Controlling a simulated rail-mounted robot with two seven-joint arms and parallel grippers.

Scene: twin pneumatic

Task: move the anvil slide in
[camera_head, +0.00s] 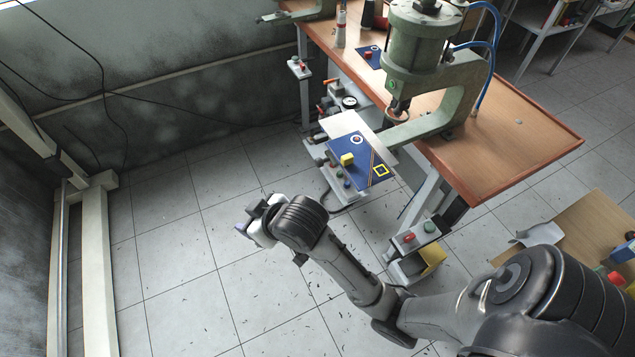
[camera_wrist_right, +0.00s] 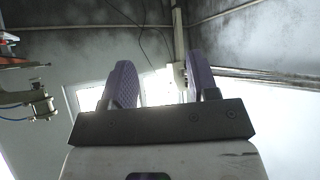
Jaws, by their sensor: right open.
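The green press (camera_head: 432,60) stands on the wooden bench. In front of its ram, a pale metal plate (camera_head: 343,124) and a dark blue plate (camera_head: 345,146) stick out past the bench's left edge. The blue plate carries a yellow block (camera_head: 347,159), a white ring mark and a yellow square outline. I cannot tell which part is the anvil slide. My right gripper (camera_head: 245,229) is over the floor, left of and apart from the plates. In the right wrist view its purple fingers (camera_wrist_right: 158,88) are apart with nothing between them. My left gripper is out of view.
A control box with buttons (camera_head: 345,187) sits just below the blue plate. Another button box (camera_head: 416,238) stands nearer, close to my right arm. The bench top (camera_head: 510,140) reaches right. The tiled floor (camera_head: 170,250) at left is clear.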

